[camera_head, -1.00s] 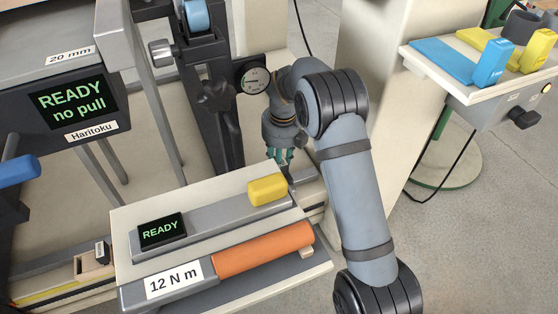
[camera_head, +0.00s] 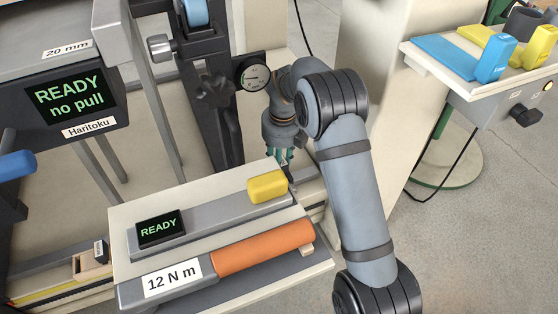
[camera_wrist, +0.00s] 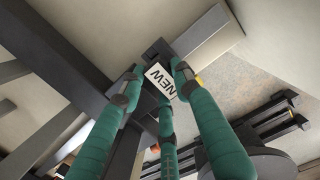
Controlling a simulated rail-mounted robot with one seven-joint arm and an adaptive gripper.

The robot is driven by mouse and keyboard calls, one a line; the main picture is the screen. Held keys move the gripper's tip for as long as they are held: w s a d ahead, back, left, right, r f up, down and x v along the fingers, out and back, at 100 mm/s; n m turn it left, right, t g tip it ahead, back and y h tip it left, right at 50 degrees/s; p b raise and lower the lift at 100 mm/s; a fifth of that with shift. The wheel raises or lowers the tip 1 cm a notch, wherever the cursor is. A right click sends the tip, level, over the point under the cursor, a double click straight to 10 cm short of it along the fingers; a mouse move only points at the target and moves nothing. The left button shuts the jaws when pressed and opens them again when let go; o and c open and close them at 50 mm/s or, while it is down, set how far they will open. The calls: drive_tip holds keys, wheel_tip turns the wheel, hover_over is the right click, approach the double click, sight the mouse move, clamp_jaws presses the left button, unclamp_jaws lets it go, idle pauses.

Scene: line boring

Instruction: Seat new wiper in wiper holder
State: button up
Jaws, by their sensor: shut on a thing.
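My gripper (camera_head: 284,156) is at the far side of the pale bench in the head view, partly hidden behind the yellow block and the bench edge. In the wrist view my gripper's green fingers (camera_wrist: 158,78) are closed around a small part with a white label reading NEW (camera_wrist: 167,82), the new wiper. Most of the wiper is hidden by the fingers and the label. A dark block and a grey bar (camera_wrist: 205,35) lie just beyond it; I cannot tell whether they are the wiper holder or whether the wiper touches them.
The pale bench (camera_head: 122,222) carries a READY display (camera_head: 161,229), a yellow block (camera_head: 267,186) and an orange-handled 12 N m tool (camera_head: 262,247). A dial gauge (camera_head: 252,76) and dark column stand behind. A shelf (camera_head: 455,77) with blue and yellow pieces is at right.

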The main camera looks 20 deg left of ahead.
drive_tip(key=shift+f+b, duration=0.7)
drive_tip(key=shift+f, duration=0.1)
drive_tip(key=o, duration=1.2)
drive_tip(key=shift+c, duration=0.2)
drive_tip(key=shift+o, duration=0.5)
drive_tip(key=shift+r, duration=0.15)
drive_tip(key=shift+s+d+r+p, duration=0.15)
drive_tip(key=shift+r+p, duration=0.7)
drive_tip(key=shift+r, duration=0.45)
drive_tip(key=shift+s+d+r+p, duration=0.1)
drive_tip(key=shift+r+p, duration=0.8)
drive_tip(key=shift+r, duration=0.4)
drive_tip(key=shift+s+d+r+p, duration=0.15)
drive_tip(key=shift+r+p, duration=0.7)
drive_tip(key=shift+r, duration=0.45)
drive_tip(key=shift+a, duration=0.1)
drive_tip(key=shift+f, duration=0.15)
drive_tip(key=f+b, duration=0.1)
drive_tip(key=f, duration=0.1)
drive_tip(key=f+b, duration=0.2)
drive_tip(key=f, duration=0.1)
drive_tip(key=f+b, duration=0.2)
drive_tip(key=f, duration=0.1)
drive_tip(key=shift+w+a, duration=0.3)
drive_tip(key=shift+w, duration=0.1)
drive_tip(key=shift+r, duration=0.1)
